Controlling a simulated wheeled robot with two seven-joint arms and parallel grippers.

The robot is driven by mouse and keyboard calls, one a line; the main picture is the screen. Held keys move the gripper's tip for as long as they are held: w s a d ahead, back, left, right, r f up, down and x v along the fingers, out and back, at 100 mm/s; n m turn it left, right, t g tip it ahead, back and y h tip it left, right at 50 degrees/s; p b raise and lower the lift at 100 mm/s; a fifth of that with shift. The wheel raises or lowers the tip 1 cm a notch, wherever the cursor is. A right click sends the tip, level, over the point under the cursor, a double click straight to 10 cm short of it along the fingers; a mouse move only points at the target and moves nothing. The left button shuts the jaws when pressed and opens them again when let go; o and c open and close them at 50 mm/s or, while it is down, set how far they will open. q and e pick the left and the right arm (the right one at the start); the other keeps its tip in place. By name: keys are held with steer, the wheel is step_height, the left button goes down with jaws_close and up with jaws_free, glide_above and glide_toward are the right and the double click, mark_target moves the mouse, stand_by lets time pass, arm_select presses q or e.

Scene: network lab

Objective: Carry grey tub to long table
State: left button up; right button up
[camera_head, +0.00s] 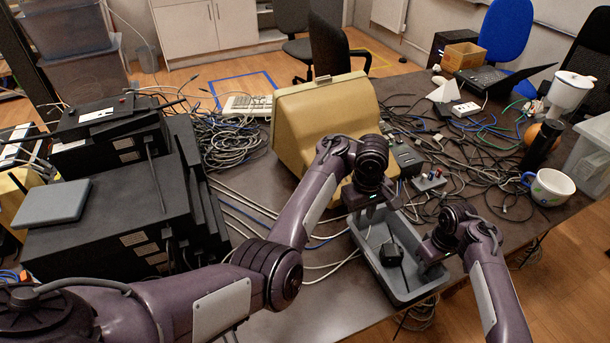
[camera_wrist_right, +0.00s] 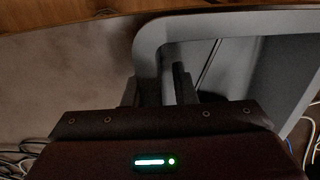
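The grey tub (camera_head: 360,236) is an open rectangular bin at the front right of the dark table, with a small black boxy item (camera_head: 391,254) inside. My left gripper (camera_head: 372,212) is at the tub's far end, pointing down at the rim; its fingertips are hidden. My right gripper (camera_head: 428,264) is at the tub's right wall. In the right wrist view, the two fingers of my right gripper (camera_wrist_right: 156,90) stand close on either side of the tub's rim (camera_wrist_right: 150,45) near a corner. I cannot tell if the tub rests on the table or is raised.
A beige monitor (camera_head: 318,118) stands behind the tub, with tangled cables (camera_head: 235,140) around it. Black equipment (camera_head: 115,215) is stacked at left. A white mug (camera_head: 551,187), a black cylinder (camera_head: 541,145) and a small switch box (camera_head: 430,180) are at right. The table's front edge is close.

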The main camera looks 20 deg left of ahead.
step_height(320, 180, up, 8)
steer(key=shift+w+d+f, duration=0.15)
steer(key=shift+f, duration=0.1)
stand_by(0.5)
